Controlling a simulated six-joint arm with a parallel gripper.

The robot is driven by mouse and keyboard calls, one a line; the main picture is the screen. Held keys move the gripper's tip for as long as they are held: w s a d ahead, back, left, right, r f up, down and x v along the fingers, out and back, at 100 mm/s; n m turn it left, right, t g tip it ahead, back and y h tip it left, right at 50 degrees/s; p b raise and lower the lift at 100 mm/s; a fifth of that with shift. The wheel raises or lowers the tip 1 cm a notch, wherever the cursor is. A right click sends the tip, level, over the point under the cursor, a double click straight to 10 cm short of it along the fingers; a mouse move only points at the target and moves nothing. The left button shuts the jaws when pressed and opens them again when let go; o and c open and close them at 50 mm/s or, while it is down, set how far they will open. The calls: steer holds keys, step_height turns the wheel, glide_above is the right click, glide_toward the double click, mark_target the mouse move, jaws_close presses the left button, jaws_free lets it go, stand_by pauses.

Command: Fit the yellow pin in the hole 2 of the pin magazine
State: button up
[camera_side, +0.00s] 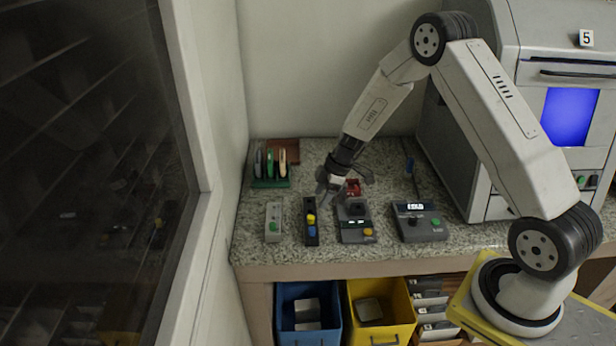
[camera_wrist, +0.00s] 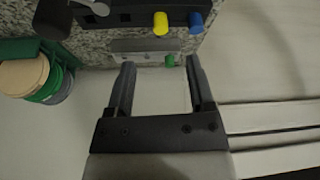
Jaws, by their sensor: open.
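The yellow pin (camera_side: 311,218) stands in a dark, narrow block (camera_side: 312,240), beside a blue pin (camera_side: 312,231). The yellow pin (camera_wrist: 160,23) and the blue pin (camera_wrist: 196,22) also show at the top of the wrist view. A grey block (camera_side: 273,212) with a green pin or button (camera_side: 273,226) stands left of the dark block. I cannot tell for sure which block is the pin magazine, and hole numbers are not readable. My gripper (camera_side: 326,192) is open and empty, above and behind the dark block. In the wrist view its fingers (camera_wrist: 160,80) are apart with nothing between them.
A green rack (camera_side: 270,183) with several upright discs stands at the back left. A grey device (camera_side: 353,226) and a control box with a display (camera_side: 420,226) stand to the right. Blue (camera_side: 308,335) and yellow (camera_side: 382,332) bins sit below the counter.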

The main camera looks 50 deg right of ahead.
mark_target(312, 217)
steer(key=shift+x, duration=1.2)
steer(key=shift+x, duration=2.55)
steer(key=shift+s+d, duration=0.1)
steer(key=shift+s, duration=0.05)
steer(key=shift+c, duration=0.2)
jaws_close()
